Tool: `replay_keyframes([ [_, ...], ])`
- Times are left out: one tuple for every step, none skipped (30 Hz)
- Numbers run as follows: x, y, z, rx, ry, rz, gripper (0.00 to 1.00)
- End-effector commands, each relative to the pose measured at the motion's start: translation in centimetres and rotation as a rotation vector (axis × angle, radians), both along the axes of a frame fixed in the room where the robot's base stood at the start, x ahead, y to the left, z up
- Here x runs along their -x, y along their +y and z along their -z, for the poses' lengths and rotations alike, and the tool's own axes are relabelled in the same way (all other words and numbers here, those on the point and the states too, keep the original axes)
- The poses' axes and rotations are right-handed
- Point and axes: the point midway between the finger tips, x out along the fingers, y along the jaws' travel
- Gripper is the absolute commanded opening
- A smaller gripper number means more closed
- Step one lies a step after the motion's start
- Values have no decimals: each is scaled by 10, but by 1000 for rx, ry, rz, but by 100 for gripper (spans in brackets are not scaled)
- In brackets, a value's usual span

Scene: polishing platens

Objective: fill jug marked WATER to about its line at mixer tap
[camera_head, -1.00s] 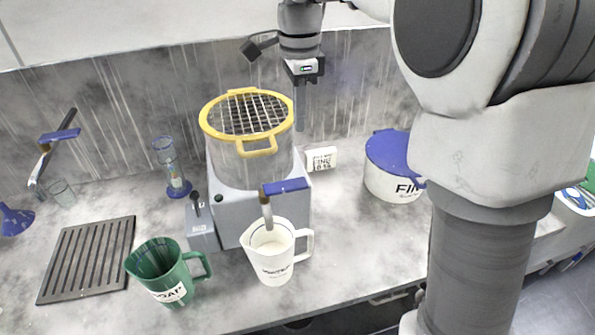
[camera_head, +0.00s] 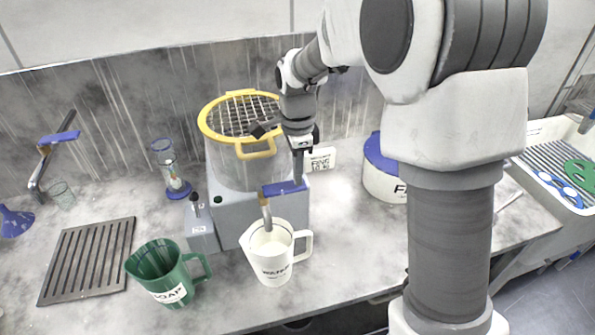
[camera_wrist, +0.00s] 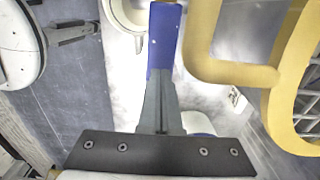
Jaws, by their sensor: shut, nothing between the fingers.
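The white jug (camera_head: 272,266) marked WATER stands upright on the counter in the head view, its mouth under the spout (camera_head: 265,212) of a tap with a blue lever (camera_head: 283,187). A dark line shows inside its rim; I cannot tell the water level. My gripper (camera_head: 299,181) is shut and empty, pointing down at the right end of the blue lever. In the wrist view, the tips of my gripper (camera_wrist: 158,74) overlap the blue lever (camera_wrist: 165,35); contact is unclear. Part of the white jug (camera_wrist: 118,14) shows there.
A green SOAP jug (camera_head: 165,275) stands left of the white jug. A grey machine with a yellow-rimmed pot (camera_head: 240,160) is behind. Another blue-levered tap (camera_head: 45,160) and a slotted drain plate (camera_head: 85,262) are at left. A blue-lidded tub (camera_head: 382,182) stands right.

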Motion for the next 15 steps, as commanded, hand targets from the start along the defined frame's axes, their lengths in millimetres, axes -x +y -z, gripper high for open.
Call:
replay_keyframes([
  [0, 0, 1, 0, 0, 0, 0],
  [0, 0, 1, 0, 0, 0, 0],
  [0, 0, 2, 0, 0, 0, 0],
  [0, 0, 2, 0, 0, 0, 0],
  [0, 0, 2, 0, 0, 0, 0],
  [0, 0, 1, 0, 0, 0, 0],
  [0, 0, 1, 0, 0, 0, 0],
  [0, 0, 1, 0, 0, -1, 0],
  [0, 0, 1, 0, 0, -1, 0],
  [0, 0, 1, -1, 0, 0, 0],
  [0, 0, 2, -3, 2, 0, 0],
  [0, -1, 3, -9, 4, 0, 0],
  [0, -1, 4, -17, 6, 0, 0],
  [0, -2, 5, -28, 9, 2, 0],
  [0, -3, 7, -47, 14, 3, 0],
])
